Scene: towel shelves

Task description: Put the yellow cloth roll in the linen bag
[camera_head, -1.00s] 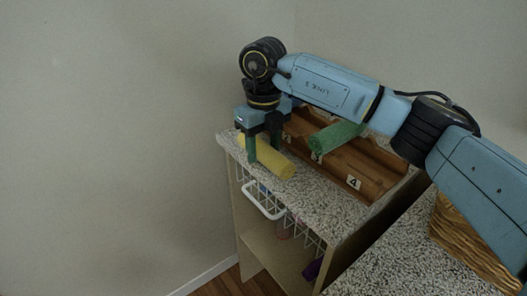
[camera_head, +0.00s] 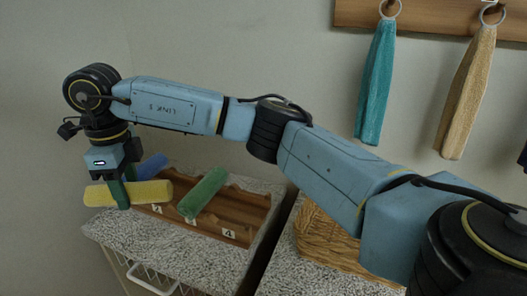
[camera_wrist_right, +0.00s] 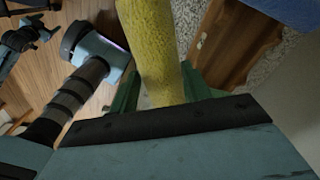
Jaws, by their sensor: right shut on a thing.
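The yellow cloth roll (camera_head: 150,191) is held crosswise between the fingers of my right gripper (camera_head: 119,192), above the speckled shelf top at its left end. The gripper points down and is shut on the roll. In the right wrist view the roll (camera_wrist_right: 152,50) runs away from the jaws between green fingers. I do not make out a linen bag in either view. My left gripper is not in the head view.
A wooden rack (camera_head: 235,215) with number labels bears a green roll (camera_head: 203,192) and a blue roll (camera_head: 150,167). A wicker basket (camera_head: 325,240) stands to the right. Teal (camera_head: 376,85) and tan (camera_head: 466,95) towels hang on the wall. A white wire basket (camera_head: 150,280) is below.

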